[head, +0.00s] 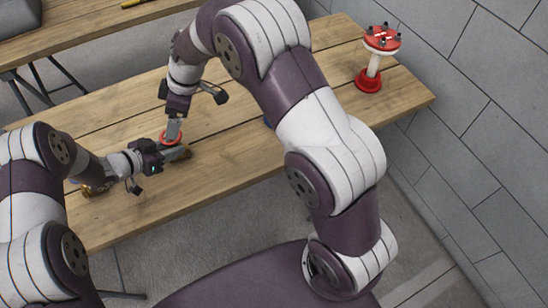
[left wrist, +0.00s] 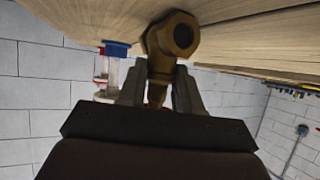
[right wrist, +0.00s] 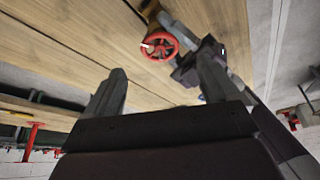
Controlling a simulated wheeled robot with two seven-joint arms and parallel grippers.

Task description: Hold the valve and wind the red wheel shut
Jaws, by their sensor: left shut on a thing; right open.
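The brass valve (left wrist: 178,36) lies on the wooden table. My left gripper (left wrist: 158,88) is shut on it; the valve's open round end faces the left wrist camera. The red wheel (right wrist: 160,46) has spokes and a white mark, and sits on the valve; in the head view the wheel (head: 165,140) is partly hidden by my right gripper. My right gripper (right wrist: 160,66) is open, and the wheel shows beyond its fingertips, roughly between them. In the head view my right gripper (head: 173,131) points down at the wheel, and my left gripper (head: 180,154) reaches in from the left. Contact with the wheel cannot be told.
A red-and-white stand (head: 371,75) with a red disc top is on the table's far right, near the grey block wall (head: 480,100). Another brass piece (head: 97,190) lies near the table's front left edge. A second table (head: 90,25) stands behind. The middle of the table is mostly clear.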

